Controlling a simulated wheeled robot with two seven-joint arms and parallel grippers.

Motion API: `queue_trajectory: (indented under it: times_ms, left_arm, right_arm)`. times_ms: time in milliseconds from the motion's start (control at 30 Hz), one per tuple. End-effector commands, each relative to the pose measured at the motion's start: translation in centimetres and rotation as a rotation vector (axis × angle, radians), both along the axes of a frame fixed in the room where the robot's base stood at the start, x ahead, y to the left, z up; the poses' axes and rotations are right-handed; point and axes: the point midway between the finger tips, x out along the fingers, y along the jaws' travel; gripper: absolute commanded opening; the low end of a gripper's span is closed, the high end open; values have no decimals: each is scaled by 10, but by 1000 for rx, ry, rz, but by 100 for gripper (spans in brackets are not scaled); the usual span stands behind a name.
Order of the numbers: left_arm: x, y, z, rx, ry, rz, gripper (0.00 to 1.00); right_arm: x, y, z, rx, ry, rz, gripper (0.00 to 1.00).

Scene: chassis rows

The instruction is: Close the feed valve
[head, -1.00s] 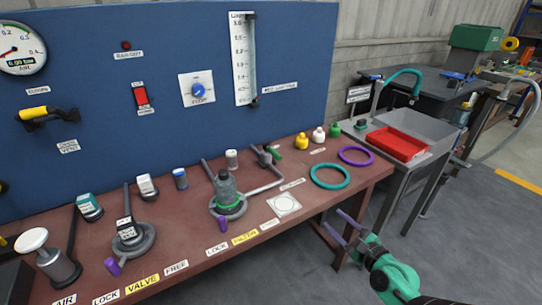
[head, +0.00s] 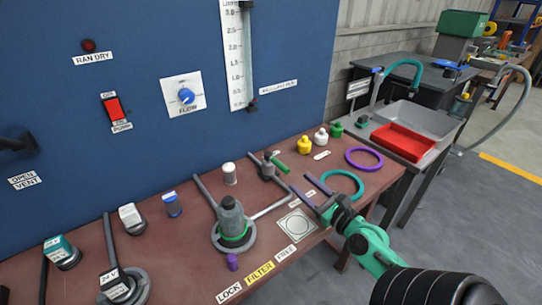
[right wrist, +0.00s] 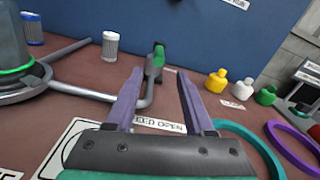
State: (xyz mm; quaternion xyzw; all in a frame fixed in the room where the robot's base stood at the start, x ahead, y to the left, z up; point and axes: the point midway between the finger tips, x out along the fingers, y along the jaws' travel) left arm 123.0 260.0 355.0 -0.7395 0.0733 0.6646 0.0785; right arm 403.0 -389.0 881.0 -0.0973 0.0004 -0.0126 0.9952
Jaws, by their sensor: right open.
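A small grey valve (head: 267,171) with a green lever (head: 279,163) stands at the back of the red-brown bench, at the end of a grey pipe (head: 272,207). My left gripper is out of view.
The filter housing (head: 232,222) stands left of the pipe. A white-capped canister (head: 229,174) is left of the valve. Yellow (head: 304,145), white and green bottles stand behind right. Teal (head: 358,196) and purple (head: 350,160) rings lie right. The blue panel (head: 200,50) rises behind.

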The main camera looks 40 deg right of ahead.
Motion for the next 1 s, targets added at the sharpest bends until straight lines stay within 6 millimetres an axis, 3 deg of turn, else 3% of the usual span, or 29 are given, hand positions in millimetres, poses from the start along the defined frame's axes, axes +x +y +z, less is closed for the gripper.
queue_trajectory:
  times_ms: [33,200,533,700,933,1000]
  left_arm:
    - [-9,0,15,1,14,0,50]
    - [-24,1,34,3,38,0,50]
    - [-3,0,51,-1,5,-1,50]
    - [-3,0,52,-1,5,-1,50]
    - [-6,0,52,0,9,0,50]
    - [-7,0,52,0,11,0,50]
  right_arm:
    - [9,0,10,2,-4,1,53]
    - [44,0,10,1,-4,3,53]
    - [116,-1,3,-2,0,3,53]
    - [132,-1,2,-2,1,4,53]
    - [132,-1,1,-2,2,4,53]
    - [132,-1,1,-2,2,4,26]
